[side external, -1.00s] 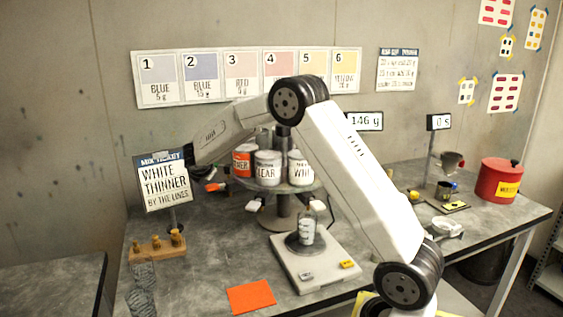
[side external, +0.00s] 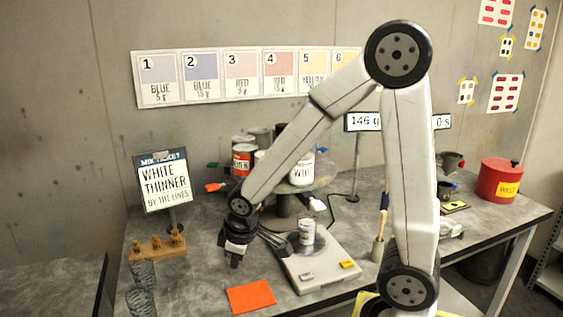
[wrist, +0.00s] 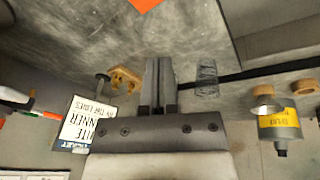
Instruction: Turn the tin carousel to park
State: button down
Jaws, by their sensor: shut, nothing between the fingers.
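The tin carousel (side external: 313,184) is a round grey turntable on a post behind the scale. A tin with a red label (side external: 242,159) stands at its left and a white-labelled tin (side external: 302,170) at its right. My forearm crosses in front and hides much of the tins between them and part of the turntable. My gripper (side external: 236,262) is low over the table, front left of the carousel and apart from it. In the wrist view, its grey fingers (wrist: 159,82) are together and empty. The carousel is not clearly identifiable there.
A scale (side external: 318,268) bearing a small cup (side external: 307,232) stands right of my gripper. An orange mat (side external: 251,297) lies in front. A brush pot (side external: 378,250) stands right of the scale.

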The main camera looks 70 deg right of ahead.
jog(key=s+a+f+m, duration=0.1)
jog(key=s+a+m, duration=0.1)
jog(key=s, duration=0.2)
jog(key=w+d+r+n+t+h, duration=0.1)
jog(key=w+d+r+n+t, duration=0.15)
jog(key=d+r+n, duration=0.4)
jog(key=w+d+r+n+t+h, duration=0.1)
jog(key=w+d+r+n+t, duration=0.2)
jog(key=d+n, duration=0.65)
jog(key=s+d+r+n+y, duration=0.1)
jog(key=s+n, duration=0.8)
jog(key=n, duration=1)
jog(key=shift+s+d+r+y, duration=0.2)
jog(key=shift+d+r+y, duration=0.1)
jog(key=shift+r+y, duration=0.6)
jog(key=shift+w+f+t, duration=0.1)
jog(key=shift+f+t, duration=0.15)
jog(key=w+r+x, duration=0.2)
jog(key=x, duration=1)
jog(key=shift+w+f, duration=0.2)
jog(key=shift+w, duration=0.05)
